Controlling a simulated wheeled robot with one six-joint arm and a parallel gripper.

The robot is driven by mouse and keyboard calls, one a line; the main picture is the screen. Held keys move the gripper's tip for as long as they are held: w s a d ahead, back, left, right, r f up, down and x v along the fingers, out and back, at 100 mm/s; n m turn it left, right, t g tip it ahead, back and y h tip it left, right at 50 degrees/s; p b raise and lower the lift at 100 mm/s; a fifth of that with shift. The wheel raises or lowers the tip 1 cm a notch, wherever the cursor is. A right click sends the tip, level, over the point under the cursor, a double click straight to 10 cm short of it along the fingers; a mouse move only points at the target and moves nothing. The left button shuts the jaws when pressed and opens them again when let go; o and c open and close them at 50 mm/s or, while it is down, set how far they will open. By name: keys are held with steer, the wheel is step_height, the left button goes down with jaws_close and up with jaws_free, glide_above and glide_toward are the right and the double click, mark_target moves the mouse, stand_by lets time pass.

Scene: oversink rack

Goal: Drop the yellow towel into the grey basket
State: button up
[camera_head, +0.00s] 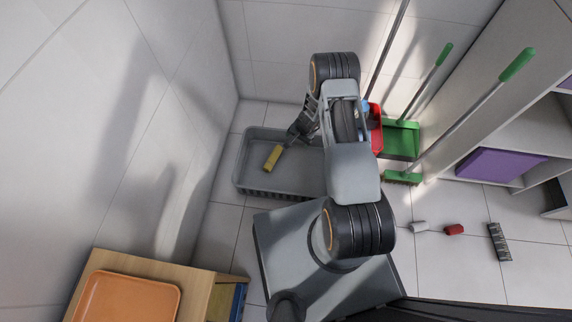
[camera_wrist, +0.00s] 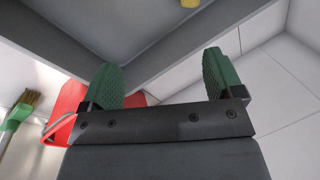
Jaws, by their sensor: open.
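The grey basket (camera_head: 312,180) is a wide, shallow tray on the floor against the tiled wall in the head view. Its grey wall (camera_wrist: 165,50) also shows in the wrist view. The yellow towel (camera_head: 273,157) is a small rolled shape within the basket's outline, left of its middle. I cannot tell if it rests on the bottom. A bit of yellow (camera_wrist: 190,3) shows at the top edge of the wrist view. My gripper (camera_head: 289,141) is just above and right of the towel. Its two green fingers (camera_wrist: 163,75) stand apart with nothing between them.
A red dustpan (camera_head: 375,130), a green dustpan (camera_head: 401,140) and a green broom (camera_head: 402,177) stand right of the basket. A shelf with a purple box (camera_head: 495,163) is at the right. An orange tray (camera_head: 128,298) sits on a wooden table at the lower left.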

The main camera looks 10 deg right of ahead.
steer(key=p+v, duration=0.1)
steer(key=v, duration=0.5)
steer(key=shift+r+p, duration=0.25)
steer(key=shift+p, duration=0.1)
steer(key=shift+s, duration=0.1)
steer(key=s+a+r+n+p, duration=0.1)
steer(key=a+r+n+p, duration=0.2)
steer(key=r+p, duration=1.1)
steer(key=s+a+r+n+p, duration=0.1)
steer(key=s+a+r+n, duration=0.1)
steer(key=r, duration=2.4)
steer(key=s+r+n+p, duration=0.1)
steer(key=s+r+p, duration=0.4)
steer(key=r, duration=0.4)
steer(key=s+r+n+t+h+p, duration=0.1)
steer(key=s+r+p, duration=0.4)
steer(key=r, duration=0.5)
steer(key=s+r+n+h+p, duration=0.1)
steer(key=s+r+p, duration=0.4)
steer(key=r, duration=0.5)
steer(key=s+n, duration=0.1)
steer(key=s, duration=0.1)
steer(key=shift+s+t, duration=0.3)
steer(key=shift+s, duration=0.05)
